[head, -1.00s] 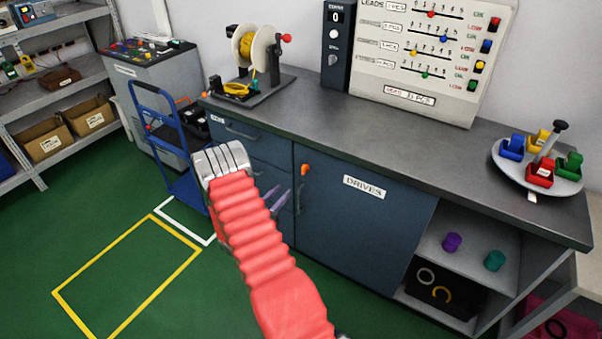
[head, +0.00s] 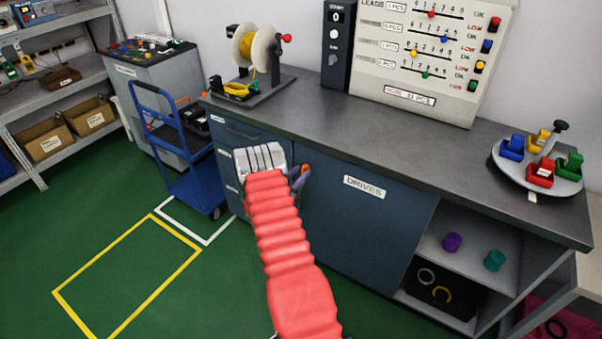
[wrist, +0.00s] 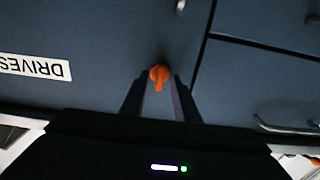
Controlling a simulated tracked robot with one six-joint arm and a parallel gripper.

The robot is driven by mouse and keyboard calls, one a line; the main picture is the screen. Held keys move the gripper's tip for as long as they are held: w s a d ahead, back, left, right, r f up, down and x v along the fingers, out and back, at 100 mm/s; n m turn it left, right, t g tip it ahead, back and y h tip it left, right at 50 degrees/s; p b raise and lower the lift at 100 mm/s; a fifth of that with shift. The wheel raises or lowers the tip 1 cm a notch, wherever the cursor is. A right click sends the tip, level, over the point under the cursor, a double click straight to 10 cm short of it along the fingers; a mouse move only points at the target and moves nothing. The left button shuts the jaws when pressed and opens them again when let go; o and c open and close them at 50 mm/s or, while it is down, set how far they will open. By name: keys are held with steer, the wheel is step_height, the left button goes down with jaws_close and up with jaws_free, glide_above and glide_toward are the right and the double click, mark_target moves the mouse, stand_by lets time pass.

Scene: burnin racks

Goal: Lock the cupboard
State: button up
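The cupboard is the dark blue door (head: 360,225) labelled DRIVES, under the grey bench top. Its orange turn latch (head: 306,168) is at the door's upper left corner and is partly hidden by my gripper (head: 300,178) in the head view. In the wrist view the DRIVES label is upside down, and the orange latch (wrist: 159,74) shows between my two dark fingertips (wrist: 158,82). Its narrow tab points down in that picture. The fingers are apart, with a gap visible on both sides of the tab. I cannot tell whether either finger touches it.
Drawers (head: 240,135) are left of the door, and open shelves (head: 470,265) with purple and teal pieces are right of it. A spool stand (head: 258,60) and a tray of coloured bins (head: 538,175) stand on the bench. A blue trolley (head: 185,170) is to the left.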

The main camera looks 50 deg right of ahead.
steer(key=shift+d, duration=0.45)
steer(key=shift+w, duration=0.1)
jaws_close()
